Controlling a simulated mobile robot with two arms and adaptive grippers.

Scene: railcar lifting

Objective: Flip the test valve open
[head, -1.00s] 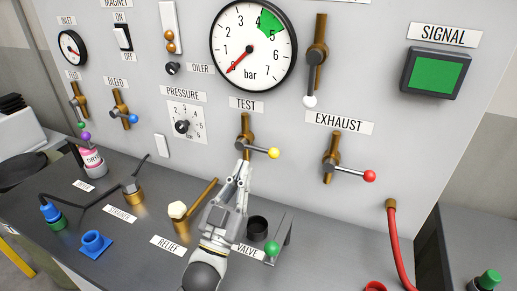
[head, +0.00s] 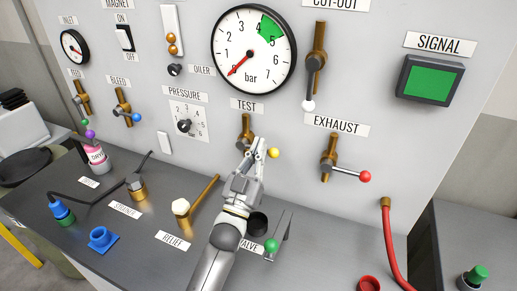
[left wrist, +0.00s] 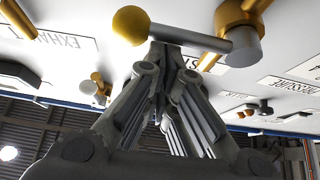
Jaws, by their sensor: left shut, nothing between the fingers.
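The test valve (head: 245,127) is a brass fitting under the TEST label. Its grey lever points right and ends in a yellow ball (head: 274,153). My left gripper (head: 258,147) is shut and empty, its fingertips at the lever between the brass body and the ball, hiding most of the lever in the head view. In the left wrist view, the yellow ball (left wrist: 131,25), grey lever (left wrist: 190,38) and brass body (left wrist: 238,20) show just beyond my fingertips (left wrist: 166,52). I cannot tell whether they touch the lever. My right gripper is out of view.
The exhaust valve (head: 328,155) with its red-ball lever is to the right, with a red hose (head: 388,240) beyond it. The pressure gauge (head: 253,50) is above, reading near 0. Below on the bench are a green-ball lever (head: 271,246) and a brass relief fitting (head: 182,210).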

